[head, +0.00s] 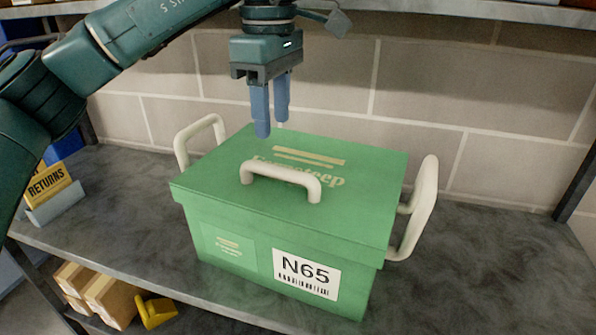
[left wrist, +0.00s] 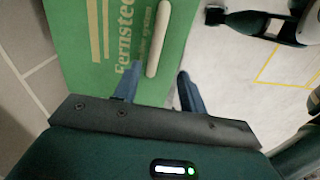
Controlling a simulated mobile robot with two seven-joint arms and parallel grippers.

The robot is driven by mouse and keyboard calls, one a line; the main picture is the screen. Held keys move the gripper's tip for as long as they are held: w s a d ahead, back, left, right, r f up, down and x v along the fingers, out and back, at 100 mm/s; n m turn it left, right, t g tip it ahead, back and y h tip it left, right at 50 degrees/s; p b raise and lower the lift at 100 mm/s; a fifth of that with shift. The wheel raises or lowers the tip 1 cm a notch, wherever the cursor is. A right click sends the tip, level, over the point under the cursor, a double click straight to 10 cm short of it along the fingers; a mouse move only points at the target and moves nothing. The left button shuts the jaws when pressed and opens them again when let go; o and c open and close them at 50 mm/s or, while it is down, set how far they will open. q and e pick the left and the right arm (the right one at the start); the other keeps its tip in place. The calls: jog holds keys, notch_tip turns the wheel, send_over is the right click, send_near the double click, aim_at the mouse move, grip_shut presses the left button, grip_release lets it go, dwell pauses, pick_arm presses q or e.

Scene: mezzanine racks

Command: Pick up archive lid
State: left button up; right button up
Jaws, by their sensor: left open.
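The green archive lid (head: 350,172) sits on the green box (head: 210,225) on the grey shelf. The lid has a cream bar handle (head: 281,177) on top and pale printed lettering. In the left wrist view the lid (left wrist: 113,70) and its handle (left wrist: 158,38) are at top centre. My left gripper (head: 270,120) is above the rear part of the lid, behind the handle. It points down with its blue fingers apart and nothing between them. It also shows in the left wrist view (left wrist: 157,88). My right gripper cannot be identified in these frames.
Cream side handles (head: 425,210) stick out from the box. A brick wall (head: 430,85) is close behind and a shelf edge (head: 480,12) runs overhead. Cartons (head: 105,292) are below. The shelf right of the box is clear.

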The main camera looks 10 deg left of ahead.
aim_at(278, 167)
pick_arm(q)
notch_tip(278, 167, down, 6)
jog(key=shift+r, duration=0.25)
jog(key=shift+w+d+f, duration=0.1)
jog(key=shift+w+f, duration=0.1)
jog(key=shift+f, duration=1.2)
jog(key=shift+w+f, duration=0.15)
jog(key=shift+f, duration=1.2)
jog(key=shift+r, duration=0.1)
grip_shut()
